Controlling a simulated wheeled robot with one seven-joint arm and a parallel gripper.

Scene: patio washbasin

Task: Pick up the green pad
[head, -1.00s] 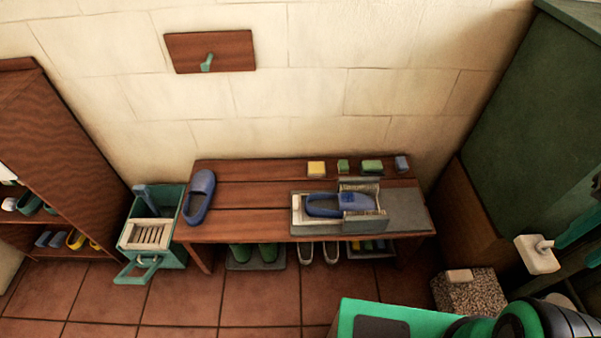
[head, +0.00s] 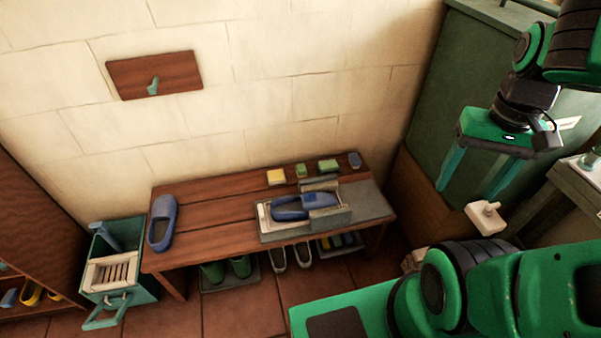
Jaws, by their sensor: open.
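A row of small blocks lies along the back of the wooden bench (head: 215,241). Two of them are green: a smaller green block (head: 301,171) and a wider green block (head: 328,165) to its right. I cannot tell which is the green pad. My gripper (head: 468,188) hangs open and empty at the upper right, its two teal fingers spread and pointing down. In the picture it is well right of the bench and touches none of the blocks.
A yellow block (head: 276,177) and a blue-grey block (head: 354,159) flank the green ones. In front, a blue clog (head: 290,213) lies in a grey fixture (head: 330,218). Another clog (head: 162,223) lies at the bench's left. A white bottle-like object (head: 485,218) is below my gripper.

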